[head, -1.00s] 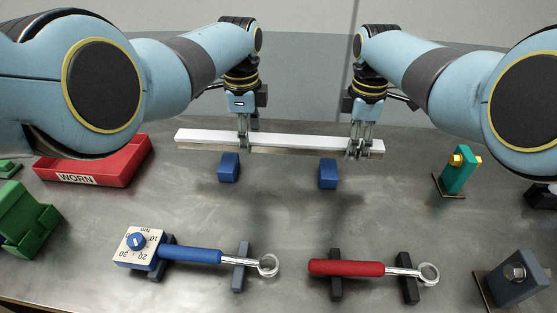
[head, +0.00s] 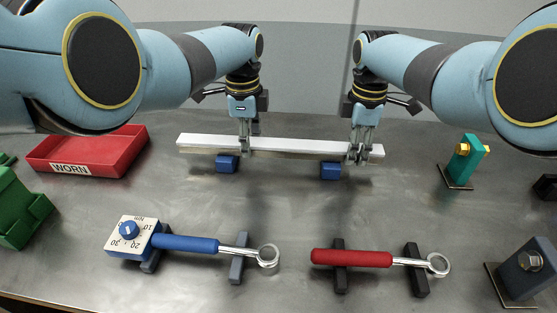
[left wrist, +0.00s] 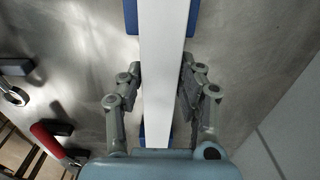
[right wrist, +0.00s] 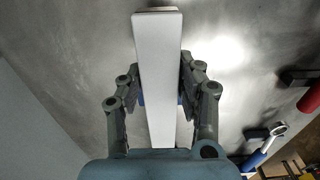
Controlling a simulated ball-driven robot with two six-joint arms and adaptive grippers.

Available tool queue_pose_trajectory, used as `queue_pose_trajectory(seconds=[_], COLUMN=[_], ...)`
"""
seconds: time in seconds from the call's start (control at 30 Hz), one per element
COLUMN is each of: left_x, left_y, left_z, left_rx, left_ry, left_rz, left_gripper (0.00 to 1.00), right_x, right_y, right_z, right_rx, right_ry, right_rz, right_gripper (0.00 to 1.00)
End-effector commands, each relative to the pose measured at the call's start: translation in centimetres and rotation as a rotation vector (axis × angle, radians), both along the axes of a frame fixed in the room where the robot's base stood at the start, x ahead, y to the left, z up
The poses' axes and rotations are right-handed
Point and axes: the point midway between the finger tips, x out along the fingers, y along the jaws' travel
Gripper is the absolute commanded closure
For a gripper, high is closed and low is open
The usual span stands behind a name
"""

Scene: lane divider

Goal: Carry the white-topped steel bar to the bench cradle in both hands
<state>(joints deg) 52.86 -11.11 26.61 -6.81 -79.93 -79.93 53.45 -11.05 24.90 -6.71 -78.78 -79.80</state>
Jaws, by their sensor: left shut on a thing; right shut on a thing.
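The white-topped steel bar (head: 300,146) lies level across the far part of the bench. The two blue cradle blocks (head: 227,165) (head: 331,171) are under it, their upper parts hidden by the bar; I cannot tell whether it touches them. My left gripper (head: 245,150) is shut on the bar left of its middle. My right gripper (head: 359,156) is shut on it near its right end. In the left wrist view the bar (left wrist: 163,60) runs between the fingers, with blue showing on both sides. In the right wrist view the bar (right wrist: 158,70) also runs between the fingers.
A red WORN tray (head: 110,155) stands at the left, near a green block (head: 18,210). Blue-handled (head: 185,243) and red-handled (head: 350,258) wrenches lie on rests in front. A teal post (head: 464,158) and a grey block (head: 522,268) stand at the right.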

Motion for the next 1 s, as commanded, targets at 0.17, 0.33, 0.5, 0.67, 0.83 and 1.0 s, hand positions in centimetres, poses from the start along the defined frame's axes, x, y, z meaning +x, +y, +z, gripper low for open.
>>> queue_pose_trajectory(seconds=[0.17, 0.33, 0.5, 0.67, 0.83, 1.0], left_x=[0.0, 0.0, 0.0, 0.1, 0.1, 0.2], left_y=[-0.2, -0.1, 0.0, -0.1, -0.1, -0.1], left_z=[-0.3, -0.3, -0.3, 0.7, 3.4, 7.6], left_rx=[-0.003, -0.002, -0.001, -0.001, -0.002, -0.002], left_ry=[0.0, 0.0, 0.0, -0.002, -0.004, -0.004], left_rz=[-0.001, 0.0, 0.0, 0.0, 0.001, 0.0], left_gripper=[0.51, 0.42, 0.42, 0.42, 0.42, 0.42], right_x=[0.0, 0.0, 0.0, 0.0, 0.0, 0.0], right_y=[0.2, 0.1, 0.0, 0.0, 0.0, 0.0], right_z=[-0.3, -0.3, -0.3, -0.3, -0.3, -0.3], right_rx=[0.004, 0.002, 0.001, 0.0, 0.0, 0.0], right_ry=[0.001, 0.0, 0.0, 0.0, 0.0, 0.0], right_rz=[0.0, 0.0, 0.0, 0.0, 0.0, 0.0], right_gripper=[0.51, 0.42, 0.42, 0.42, 0.42, 0.42])
